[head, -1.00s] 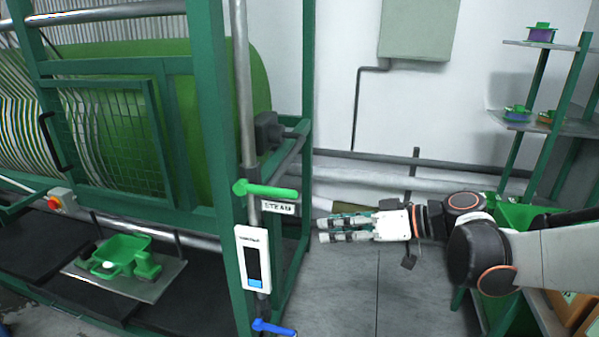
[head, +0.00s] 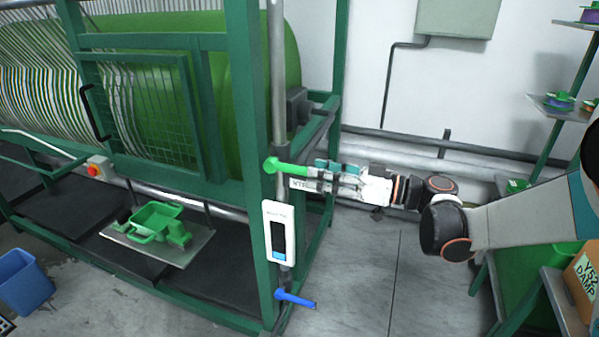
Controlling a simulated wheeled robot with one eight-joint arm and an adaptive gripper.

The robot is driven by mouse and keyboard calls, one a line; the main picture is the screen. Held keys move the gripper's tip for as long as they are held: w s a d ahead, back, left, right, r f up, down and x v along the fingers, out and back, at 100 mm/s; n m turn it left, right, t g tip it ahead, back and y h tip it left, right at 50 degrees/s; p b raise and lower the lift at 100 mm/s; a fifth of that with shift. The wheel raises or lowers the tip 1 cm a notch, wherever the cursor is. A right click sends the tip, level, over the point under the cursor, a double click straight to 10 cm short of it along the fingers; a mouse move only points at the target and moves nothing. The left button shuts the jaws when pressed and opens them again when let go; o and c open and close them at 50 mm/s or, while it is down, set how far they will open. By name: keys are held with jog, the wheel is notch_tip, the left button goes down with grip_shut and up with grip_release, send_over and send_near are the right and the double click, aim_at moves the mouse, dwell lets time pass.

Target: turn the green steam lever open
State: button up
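The green steam lever (head: 287,167) sits on the vertical steel pipe at the machine's front right corner. It lies nearly level, its handle pointing right and slightly down. My gripper (head: 311,178) comes from the right, with its fingertips at the lever's free end. The two fingers look apart, one above the other, with the lever's end at the gap between them. I cannot tell whether they touch it. The fingers partly cover the white steam label (head: 298,185) just below the lever.
A white gauge panel (head: 267,232) and a blue lever (head: 297,299) are lower on the same pipe. The green machine frame (head: 247,130) stands close on the left. A shelf rack (head: 555,110) is at the right. The floor (head: 365,275) below my arm is clear.

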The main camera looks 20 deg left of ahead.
aim_at(299, 170)
jog(key=a, duration=0.5)
jog(key=shift+w+a+b, duration=0.25)
jog(key=shift+a+b, duration=0.05)
jog(key=shift+a, duration=0.1)
grip_shut()
